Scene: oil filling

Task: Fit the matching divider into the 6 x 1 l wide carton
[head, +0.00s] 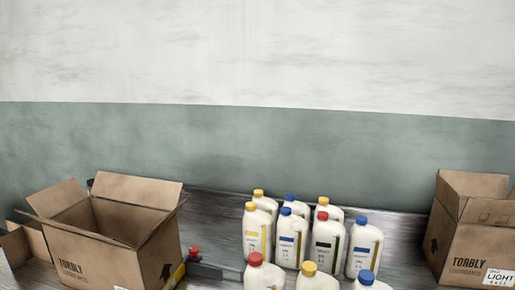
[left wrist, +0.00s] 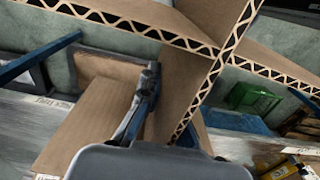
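An open brown carton (head: 100,245) marked TORBLY stands at the left in the head view, flaps spread. The part of its inside that shows is bare. A second open TORBLY carton (head: 470,240) with a LIGHT label stands at the right edge. I cannot read which is the 6 x 1 l wide one. In the left wrist view, a corrugated cardboard divider (left wrist: 185,75) with crossing panels is close to the camera. My left gripper (left wrist: 165,105) appears shut on one panel; its far finger is mostly hidden behind it. My right gripper is in neither view.
Several white bottles (head: 325,240) with yellow, blue and red caps stand mid-table, between the cartons. A red-capped object (head: 193,253) is beside the left carton. In the left wrist view, a green crate (left wrist: 250,97) and a blue one (left wrist: 235,122) are beyond the divider.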

